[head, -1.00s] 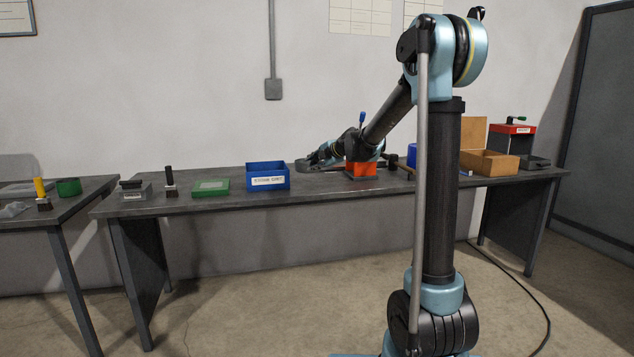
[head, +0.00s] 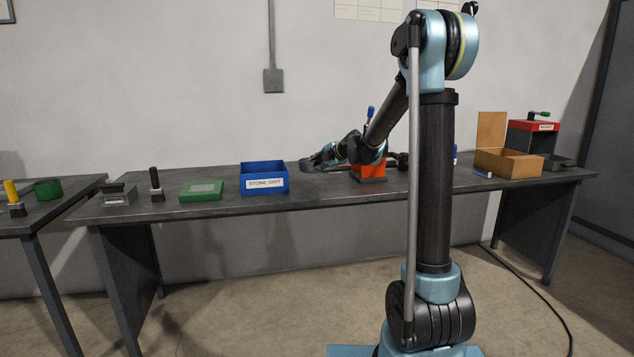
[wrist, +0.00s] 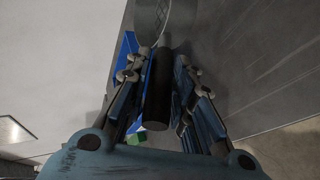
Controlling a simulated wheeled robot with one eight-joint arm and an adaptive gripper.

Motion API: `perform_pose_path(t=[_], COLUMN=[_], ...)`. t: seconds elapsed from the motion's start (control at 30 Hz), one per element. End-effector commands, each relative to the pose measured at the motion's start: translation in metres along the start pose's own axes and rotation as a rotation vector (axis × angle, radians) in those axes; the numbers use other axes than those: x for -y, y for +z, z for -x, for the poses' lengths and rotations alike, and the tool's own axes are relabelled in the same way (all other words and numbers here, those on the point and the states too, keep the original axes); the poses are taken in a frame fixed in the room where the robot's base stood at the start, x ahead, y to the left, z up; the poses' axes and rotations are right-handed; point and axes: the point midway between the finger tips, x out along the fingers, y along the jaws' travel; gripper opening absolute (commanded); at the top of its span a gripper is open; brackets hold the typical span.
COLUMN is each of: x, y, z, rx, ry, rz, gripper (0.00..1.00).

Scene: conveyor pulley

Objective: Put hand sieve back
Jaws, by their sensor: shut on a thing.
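My gripper (head: 335,154) is shut on the hand sieve's black handle (wrist: 157,95), which lies between the two fingers in the wrist view. The sieve's round grey head (wrist: 168,18) points away from the palm, and its top is cut off by the frame. In the head view the sieve head (head: 309,165) shows as a small dark shape above the table, just right of a blue bin (head: 264,183) with a white label. I cannot tell how far above the surface it is.
A second table (head: 50,215) stands at the left. The tabletop's front strip is mostly clear.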

Motion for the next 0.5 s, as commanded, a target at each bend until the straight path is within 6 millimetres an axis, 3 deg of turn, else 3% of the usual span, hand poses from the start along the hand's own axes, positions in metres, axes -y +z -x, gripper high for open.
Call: perform_pose_path(t=[0.5], x=[0.049], y=[0.002], z=[-0.025], rx=[0.002], ry=[0.0], rz=[0.0], gripper=[0.0])
